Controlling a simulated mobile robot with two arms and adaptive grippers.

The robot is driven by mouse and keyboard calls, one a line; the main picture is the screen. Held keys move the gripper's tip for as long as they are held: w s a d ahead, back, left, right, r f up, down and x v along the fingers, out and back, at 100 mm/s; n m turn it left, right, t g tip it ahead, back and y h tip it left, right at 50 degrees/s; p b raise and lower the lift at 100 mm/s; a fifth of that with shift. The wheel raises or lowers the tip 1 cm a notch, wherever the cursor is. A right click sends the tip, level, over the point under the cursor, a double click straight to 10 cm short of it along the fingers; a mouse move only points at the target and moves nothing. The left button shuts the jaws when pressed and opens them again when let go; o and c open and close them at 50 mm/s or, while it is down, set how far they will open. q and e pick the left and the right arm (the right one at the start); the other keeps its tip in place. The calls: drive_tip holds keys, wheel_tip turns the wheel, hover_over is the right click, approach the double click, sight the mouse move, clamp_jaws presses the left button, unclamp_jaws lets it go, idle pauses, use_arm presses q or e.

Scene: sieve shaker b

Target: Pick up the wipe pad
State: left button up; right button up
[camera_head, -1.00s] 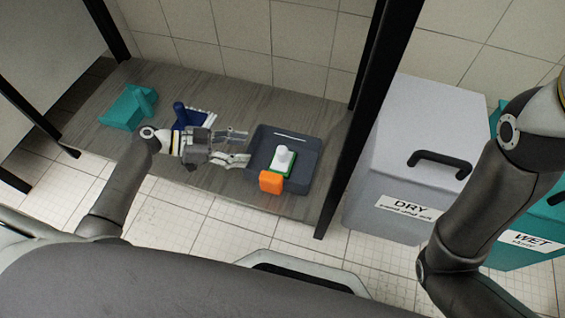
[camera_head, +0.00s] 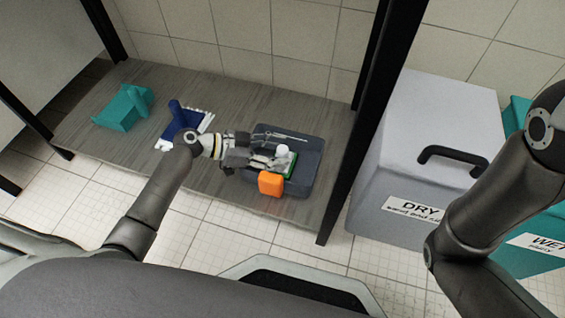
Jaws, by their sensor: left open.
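The item that looks like the wipe pad, a green-edged pad with a white knob on top (camera_head: 283,151), sits in a dark grey tray (camera_head: 312,172) on the wooden shelf. An orange block (camera_head: 270,184) is at the tray's front edge, close to the pad. My left gripper (camera_head: 281,153) is open over the tray, its fingers reaching in from the left around the knob and partly hiding the pad. I cannot tell whether they touch it. My right arm shows at the right, but its gripper is out of view.
A blue brush or scoop with white edge (camera_head: 186,120) and a teal scoop (camera_head: 124,108) lie on the shelf (camera_head: 88,128) to the left. A black post (camera_head: 362,130) stands right of the tray. A grey DRY bin (camera_head: 425,125) and teal WET bin (camera_head: 540,235) are farther right.

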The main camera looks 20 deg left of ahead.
use_arm(q)
drive_tip(key=shift+c, duration=0.4)
drive_tip(key=c, duration=1)
drive_tip(key=shift+r, duration=0.1)
drive_tip(key=shift+c, duration=0.2)
